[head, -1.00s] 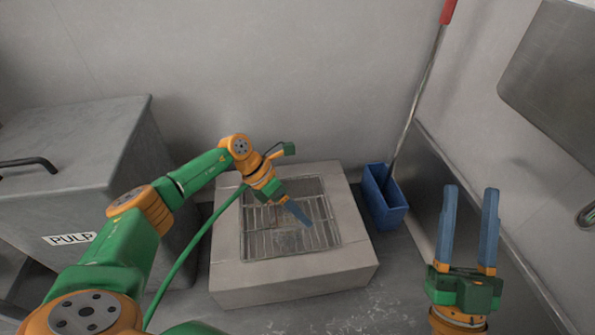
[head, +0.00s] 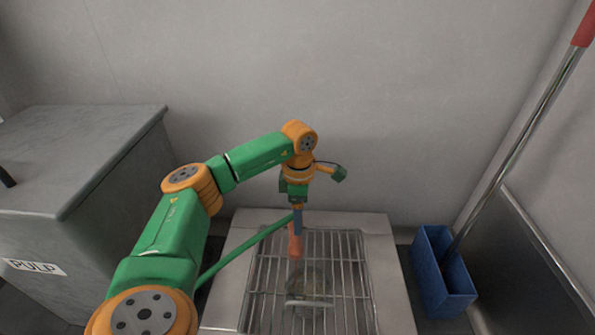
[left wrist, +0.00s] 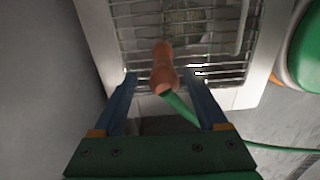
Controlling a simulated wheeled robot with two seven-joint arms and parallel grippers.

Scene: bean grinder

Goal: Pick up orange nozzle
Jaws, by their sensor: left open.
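The orange nozzle (head: 294,243) sits at the end of a green hose (head: 245,250), over the far left part of the metal grate (head: 345,262). My left gripper (head: 298,226) points down at it, and its blue fingers partly hide the nozzle in the head view. In the left wrist view the nozzle (left wrist: 162,66) lies between the two open fingers (left wrist: 161,80), with a visible gap on each side. The hose (left wrist: 180,109) runs from the nozzle toward the right finger. My right gripper is not in view.
The grate lies in a pale basin block (head: 398,290) against the wall. A blue bin (head: 440,280) with a long-handled tool (head: 520,130) stands to its right. A grey box labelled PULP (head: 35,267) stands at the left.

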